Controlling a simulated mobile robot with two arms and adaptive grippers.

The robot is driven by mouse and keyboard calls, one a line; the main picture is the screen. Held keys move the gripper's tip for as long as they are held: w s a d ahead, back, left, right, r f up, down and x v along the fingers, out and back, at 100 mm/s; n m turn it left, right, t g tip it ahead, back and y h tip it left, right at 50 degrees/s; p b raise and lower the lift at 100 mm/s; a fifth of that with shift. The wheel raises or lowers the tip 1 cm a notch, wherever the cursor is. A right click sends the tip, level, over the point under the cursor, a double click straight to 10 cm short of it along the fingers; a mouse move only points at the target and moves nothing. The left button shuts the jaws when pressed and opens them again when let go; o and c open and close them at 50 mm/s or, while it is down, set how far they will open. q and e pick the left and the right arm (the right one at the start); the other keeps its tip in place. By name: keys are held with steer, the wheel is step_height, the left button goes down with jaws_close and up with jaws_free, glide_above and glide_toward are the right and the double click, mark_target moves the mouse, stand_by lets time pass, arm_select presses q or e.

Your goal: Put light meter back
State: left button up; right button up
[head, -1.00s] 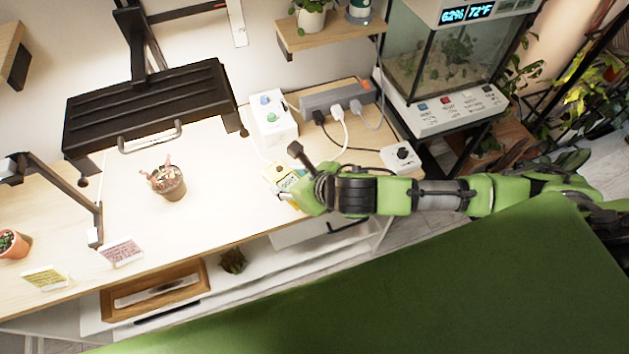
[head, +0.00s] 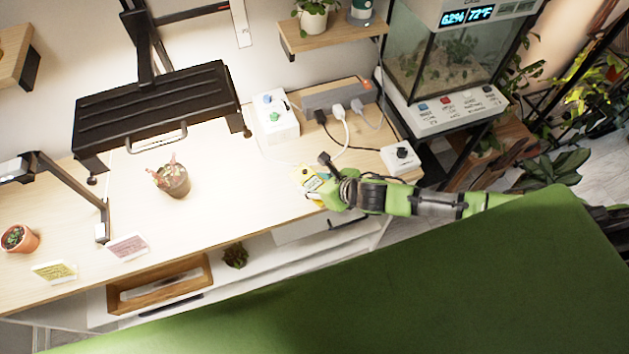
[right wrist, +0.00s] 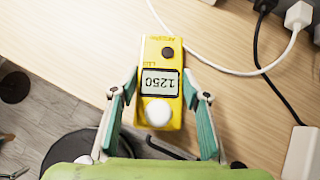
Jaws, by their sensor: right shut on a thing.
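In the right wrist view the meter (right wrist: 160,85) lies between the two fingers of my right gripper (right wrist: 160,110), display facing the camera. My right gripper (head: 320,188) is shut on it, near the front edge of the wooden bench (head: 225,215). I cannot tell whether the meter touches the bench top or is just above it. My left gripper is not in view.
A white box with knobs (head: 276,119), a grey power strip (head: 335,97) with cables and a white dial box (head: 401,157) stand behind the gripper. A potted plant (head: 174,182) stands under a black lamp (head: 155,110). Two cards (head: 127,247) stand at the front left.

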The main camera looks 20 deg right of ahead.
steer(key=shift+f, duration=0.1)
steer(key=o, duration=1.3)
steer(key=shift+r, duration=0.2)
steer(key=b+v, duration=0.1)
steer(key=v, duration=1.1)
